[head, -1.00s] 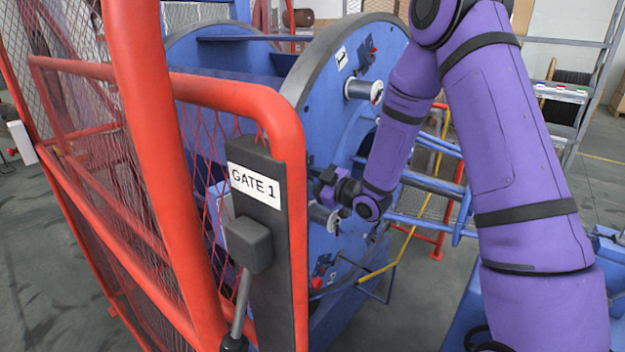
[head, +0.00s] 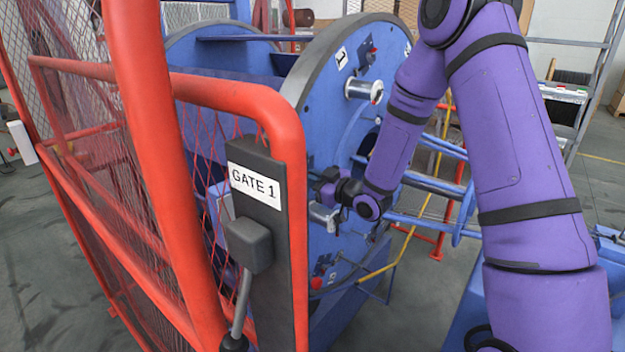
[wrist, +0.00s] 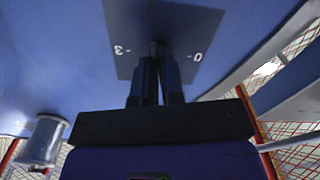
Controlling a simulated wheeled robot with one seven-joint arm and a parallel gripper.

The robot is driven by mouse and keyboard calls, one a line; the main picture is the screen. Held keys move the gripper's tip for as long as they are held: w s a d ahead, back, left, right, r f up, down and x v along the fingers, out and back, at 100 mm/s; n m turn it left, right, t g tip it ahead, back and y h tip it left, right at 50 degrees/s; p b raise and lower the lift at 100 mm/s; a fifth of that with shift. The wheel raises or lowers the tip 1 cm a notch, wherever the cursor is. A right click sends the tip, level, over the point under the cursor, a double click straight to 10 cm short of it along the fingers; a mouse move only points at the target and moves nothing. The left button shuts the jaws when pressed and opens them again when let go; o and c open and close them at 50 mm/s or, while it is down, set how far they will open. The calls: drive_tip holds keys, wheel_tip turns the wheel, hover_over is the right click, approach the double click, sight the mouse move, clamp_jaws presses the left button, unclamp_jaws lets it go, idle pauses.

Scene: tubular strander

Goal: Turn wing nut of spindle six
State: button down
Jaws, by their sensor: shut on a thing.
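My gripper (wrist: 157,72) is shut on a small dark piece (wrist: 157,46), which I take for the wing nut. The fingers hide most of it. It stands at a dark grey scale plate (wrist: 126,62) with the marks 3 and 0, on the blue disc face. In the head view my gripper (head: 322,188) is at the near side of the blue disc (head: 325,115), just above a silver spindle (head: 324,216). The spindle number there is hidden, so I cannot read whether it is six.
A red gate frame (head: 283,120) with a black "GATE 1" post (head: 265,290) stands close in front of the disc. Another silver spindle (head: 362,89) sits higher, by a label 1 (head: 341,58). A silver spindle (wrist: 42,142) shows at lower left in the wrist view.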

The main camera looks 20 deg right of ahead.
drive_tip(key=m, duration=2.1)
drive_tip(key=shift+w+d+f, duration=0.15)
drive_tip(key=shift+d+f, duration=0.15)
drive_tip(key=shift+m, duration=0.3)
drive_tip(key=c, duration=1.2)
unclamp_jaws()
drive_tip(key=shift+c, duration=0.2)
drive_tip(key=v, duration=1.1)
drive_tip(key=shift+w+a, duration=0.1)
